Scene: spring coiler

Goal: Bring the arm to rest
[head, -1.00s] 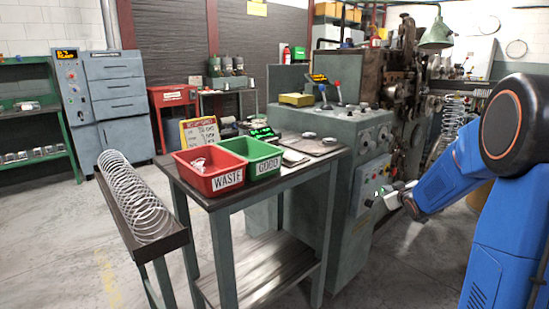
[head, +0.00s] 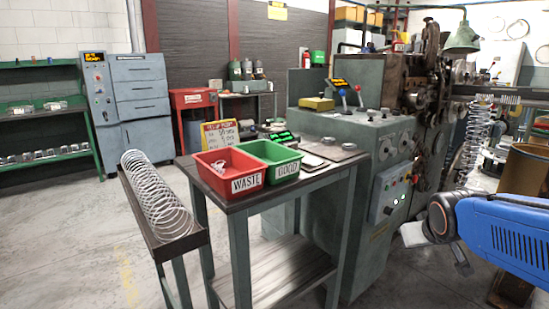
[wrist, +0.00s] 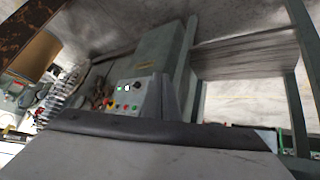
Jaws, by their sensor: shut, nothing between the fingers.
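My blue arm (head: 505,228) reaches in from the right edge of the head view, with a dark, orange-ringed joint (head: 440,215) at its near end. A small pale grey part shows beside that joint, in front of the coiler machine's lower side. My gripper (wrist: 160,132) fills the bottom of the wrist view as a broad grey shape with a dark front edge. It is shut and empty.
The coiler machine (head: 345,130) stands close to my arm. A side table (head: 225,200) holds a red WASTE bin (head: 230,173) and a green GOOD bin (head: 268,158). A long spring (head: 155,195) lies in a trough at left. Open floor lies at far left.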

